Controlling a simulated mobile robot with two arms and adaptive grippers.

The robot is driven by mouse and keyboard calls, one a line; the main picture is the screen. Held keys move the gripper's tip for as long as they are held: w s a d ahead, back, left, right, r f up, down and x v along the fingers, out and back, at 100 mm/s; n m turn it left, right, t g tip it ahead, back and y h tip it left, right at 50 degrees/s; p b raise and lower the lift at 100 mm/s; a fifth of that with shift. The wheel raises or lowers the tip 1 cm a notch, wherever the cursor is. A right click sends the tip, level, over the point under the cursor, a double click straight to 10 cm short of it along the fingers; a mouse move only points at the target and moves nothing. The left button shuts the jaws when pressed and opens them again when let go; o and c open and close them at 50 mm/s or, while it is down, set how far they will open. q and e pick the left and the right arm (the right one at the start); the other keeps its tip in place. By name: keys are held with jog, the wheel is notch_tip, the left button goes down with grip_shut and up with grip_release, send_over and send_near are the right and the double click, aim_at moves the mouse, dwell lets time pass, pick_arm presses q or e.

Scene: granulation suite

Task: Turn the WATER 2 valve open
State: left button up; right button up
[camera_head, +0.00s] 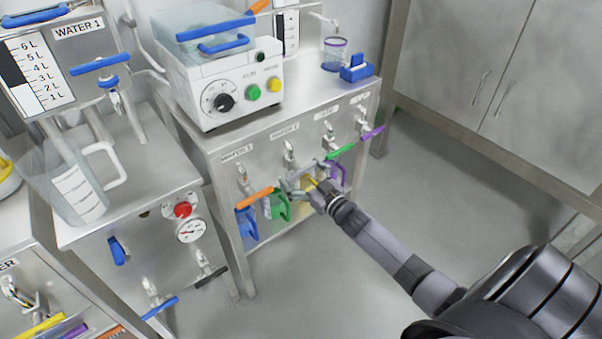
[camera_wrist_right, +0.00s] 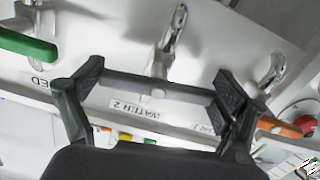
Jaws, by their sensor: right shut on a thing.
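The WATER 2 valve (camera_head: 289,158) is the second tap from the left on the steel cabinet's front, under its label. In the right wrist view, its grey bar handle (camera_wrist_right: 155,90) lies crosswise between my fingertips, below the tap's metal body (camera_wrist_right: 167,45) and by the WATER 2 label (camera_wrist_right: 135,109). My right gripper (camera_head: 303,182) is shut on this handle, a fingertip at each end; it also shows in the wrist view (camera_wrist_right: 160,86). In the head view the gripper partly hides the handle. My left gripper is not in view.
Neighbouring valves have an orange handle (camera_head: 255,197) and a green handle (camera_head: 340,152); a purple handle (camera_head: 372,132) is farther right. A blue jug (camera_head: 246,222) and a green jug (camera_head: 279,206) stand below. The floor at right is clear.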

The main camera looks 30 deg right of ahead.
jog(key=shift+n, duration=2.7)
jog(key=n, duration=0.3)
jog(key=shift+d+n, duration=0.15)
jog(key=shift+n, duration=1.05)
jog(key=shift+r+n, duration=0.1)
jog(key=shift+n, duration=0.7)
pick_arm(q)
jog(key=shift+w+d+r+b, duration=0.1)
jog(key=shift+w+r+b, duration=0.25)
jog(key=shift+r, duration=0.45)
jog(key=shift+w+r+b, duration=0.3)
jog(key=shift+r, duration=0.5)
pick_arm(e)
jog(key=shift+r+n, duration=0.1)
jog(key=shift+n, duration=1.9)
jog(key=o, duration=0.9)
